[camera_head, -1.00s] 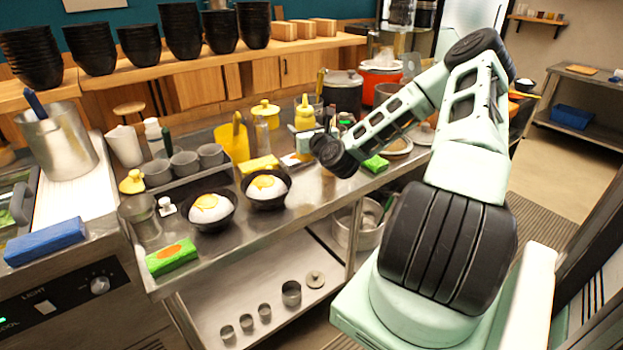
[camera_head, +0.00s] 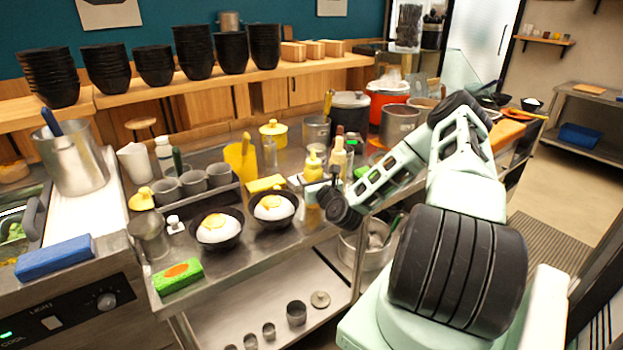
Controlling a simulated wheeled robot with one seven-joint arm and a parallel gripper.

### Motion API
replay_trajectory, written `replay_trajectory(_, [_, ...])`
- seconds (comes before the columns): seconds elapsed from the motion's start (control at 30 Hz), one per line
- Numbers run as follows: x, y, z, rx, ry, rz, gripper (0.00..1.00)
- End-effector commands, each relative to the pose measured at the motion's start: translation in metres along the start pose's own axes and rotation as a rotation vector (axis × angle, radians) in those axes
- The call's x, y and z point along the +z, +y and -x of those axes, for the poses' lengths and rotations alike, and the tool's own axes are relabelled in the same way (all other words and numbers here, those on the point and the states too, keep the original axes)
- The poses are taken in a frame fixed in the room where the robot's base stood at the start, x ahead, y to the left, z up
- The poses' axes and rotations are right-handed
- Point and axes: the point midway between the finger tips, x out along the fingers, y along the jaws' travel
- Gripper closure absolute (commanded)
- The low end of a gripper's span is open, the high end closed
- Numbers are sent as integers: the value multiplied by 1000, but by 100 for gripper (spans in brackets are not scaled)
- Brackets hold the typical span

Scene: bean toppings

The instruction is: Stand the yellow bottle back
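The yellow bottle (camera_head: 313,164) is upright, just beyond the end of my arm, over the steel counter (camera_head: 305,238). My gripper (camera_head: 321,188) is at the bottle's lower part and seems shut on it, since the two have moved down together. My dark wrist hides most of the fingers and the bottle's base, so I cannot tell whether the base touches the counter. A tan bottle (camera_head: 338,156) stands close on its right.
Two black bowls with egg-topped rice (camera_head: 218,229) (camera_head: 273,208) stand left of my gripper. A yellow sponge (camera_head: 265,184), a yellow container (camera_head: 240,160) and a steel pot (camera_head: 316,131) are close by.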

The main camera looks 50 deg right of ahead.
Motion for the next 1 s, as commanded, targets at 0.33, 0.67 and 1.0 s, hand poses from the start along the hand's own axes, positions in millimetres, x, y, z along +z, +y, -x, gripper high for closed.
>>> replay_trajectory(0.33, [-2,0,0,0,1,0,27])
replay_trajectory(0.67, [-3,-1,18,-1,3,-2,27])
replay_trajectory(1.0, [-3,-1,89,-2,2,-2,27])
